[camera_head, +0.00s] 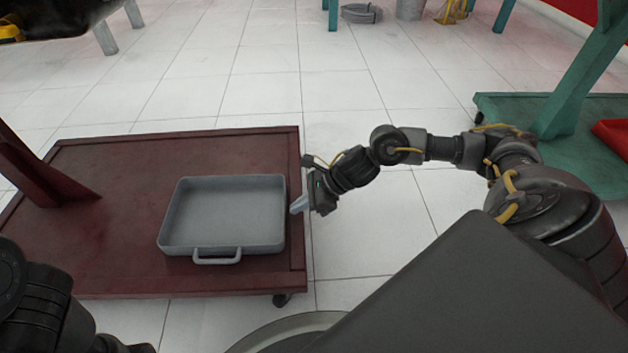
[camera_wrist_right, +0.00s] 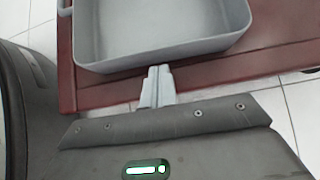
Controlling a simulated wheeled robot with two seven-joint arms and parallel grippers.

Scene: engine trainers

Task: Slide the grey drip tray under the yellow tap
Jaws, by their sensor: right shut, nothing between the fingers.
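The grey drip tray (camera_head: 222,250) is a shallow rectangular pan with a loop handle on its near side. It sits flat on the dark red cart, towards the cart's right end. It also shows in the right wrist view (camera_wrist_right: 160,58). My right gripper (camera_head: 298,205) is shut and empty, just right of the tray's right wall. In the right wrist view its closed fingers (camera_wrist_right: 157,80) point at the tray wall; I cannot tell whether they touch it. My left arm shows at the lower left, but its gripper is out of view. I cannot make out the yellow tap.
The dark red cart (camera_head: 110,275) has a raised rim and a post at its left. A green stand (camera_head: 565,110) with a red object (camera_head: 612,137) is at the right. A dark object (camera_head: 50,18) hangs at the top left. White tiled floor lies between.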

